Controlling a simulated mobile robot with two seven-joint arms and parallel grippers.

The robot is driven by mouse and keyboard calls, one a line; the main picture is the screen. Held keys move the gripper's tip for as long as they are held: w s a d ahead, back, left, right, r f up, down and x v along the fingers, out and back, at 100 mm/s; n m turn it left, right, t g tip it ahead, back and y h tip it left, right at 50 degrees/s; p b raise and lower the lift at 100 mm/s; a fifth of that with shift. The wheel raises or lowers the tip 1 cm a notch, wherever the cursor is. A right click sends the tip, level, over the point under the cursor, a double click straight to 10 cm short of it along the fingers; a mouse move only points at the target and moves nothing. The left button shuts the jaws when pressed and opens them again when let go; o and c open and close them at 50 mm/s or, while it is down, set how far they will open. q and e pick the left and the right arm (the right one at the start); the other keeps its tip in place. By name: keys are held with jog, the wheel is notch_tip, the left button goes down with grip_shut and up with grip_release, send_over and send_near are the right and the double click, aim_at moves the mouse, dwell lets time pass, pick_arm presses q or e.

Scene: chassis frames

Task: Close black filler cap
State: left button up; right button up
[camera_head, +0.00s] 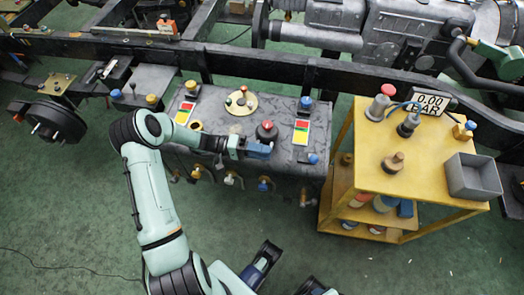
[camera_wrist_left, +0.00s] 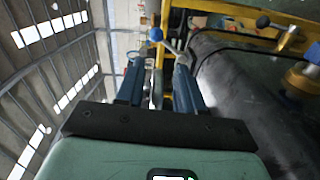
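A dark, round cap with a reddish top (camera_head: 267,131), which looks like the black filler cap, stands on the dark grey tank (camera_head: 225,128). I cannot tell from above whether it is closed. My left gripper (camera_head: 262,150) is beside it, on the near side, over the tank's front edge. In the left wrist view its two blue fingers (camera_wrist_left: 158,88) are apart, with nothing held between them. The tank's dark side (camera_wrist_left: 235,90) fills the right of that view. I cannot make out the black cap there.
The tank top also carries a pale yellow disc (camera_head: 241,103), colour labels (camera_head: 301,132) and blue knobs (camera_head: 313,158). Taps line its front. A yellow cart (camera_head: 425,150) with a grey bin (camera_head: 473,177) stands right. The dark frame rail (camera_head: 250,66) runs behind.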

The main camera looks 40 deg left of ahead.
pick_arm(q)
jog(key=v, duration=1.2)
pick_arm(e)
jog(key=shift+s+a+r, duration=0.2)
jog(key=shift+s+r, duration=0.1)
jog(key=shift+s, duration=0.05)
pick_arm(q)
jog(key=shift+r+p, duration=0.1)
jog(key=shift+p, duration=0.2)
